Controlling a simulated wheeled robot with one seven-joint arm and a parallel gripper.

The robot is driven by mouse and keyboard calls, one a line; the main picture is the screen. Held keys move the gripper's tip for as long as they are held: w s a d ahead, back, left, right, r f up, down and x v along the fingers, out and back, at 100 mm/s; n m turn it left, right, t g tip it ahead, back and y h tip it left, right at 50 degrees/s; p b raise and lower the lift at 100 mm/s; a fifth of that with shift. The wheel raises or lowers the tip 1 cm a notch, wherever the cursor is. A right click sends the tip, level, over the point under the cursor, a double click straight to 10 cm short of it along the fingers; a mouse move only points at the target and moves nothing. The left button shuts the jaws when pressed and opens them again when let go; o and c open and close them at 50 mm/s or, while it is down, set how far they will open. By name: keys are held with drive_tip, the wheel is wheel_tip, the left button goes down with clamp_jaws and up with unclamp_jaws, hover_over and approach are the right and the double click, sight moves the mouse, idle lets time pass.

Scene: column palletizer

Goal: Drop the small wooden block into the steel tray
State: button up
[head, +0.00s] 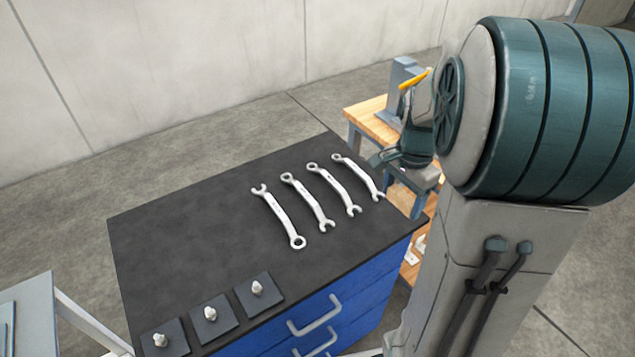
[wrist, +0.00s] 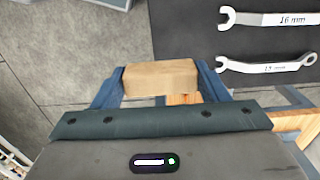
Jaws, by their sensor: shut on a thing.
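The small wooden block (wrist: 160,79) is a plain tan piece, held between the two blue fingers of my gripper (wrist: 161,72) in the wrist view. My gripper (head: 380,158) shows in the head view beside the far right corner of the dark bench top, above floor level and near a wooden table. The block cannot be made out in the head view. I cannot clearly identify the steel tray in either view.
A blue drawer cabinet with a black top (head: 200,225) holds several wrenches (head: 278,217) and three small square plates with knobs (head: 210,318). A wooden-topped table (head: 370,120) stands behind my arm. A grey-topped stand (head: 28,305) is at the lower left. Open floor lies left of the cabinet.

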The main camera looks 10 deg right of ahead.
drive_tip(key=p, duration=0.2)
hover_over(344, 226)
wheel_tip(344, 226, down, 7)
drive_tip(key=shift+d+r, duration=0.1)
drive_tip(key=shift+r, duration=0.05)
drive_tip(key=shift+f, duration=2.1)
drive_tip(key=shift+f, duration=0.2)
drive_tip(key=o, duration=0.9)
drive_tip(key=shift+o, duration=0.2)
drive_tip(key=shift+r, duration=0.1)
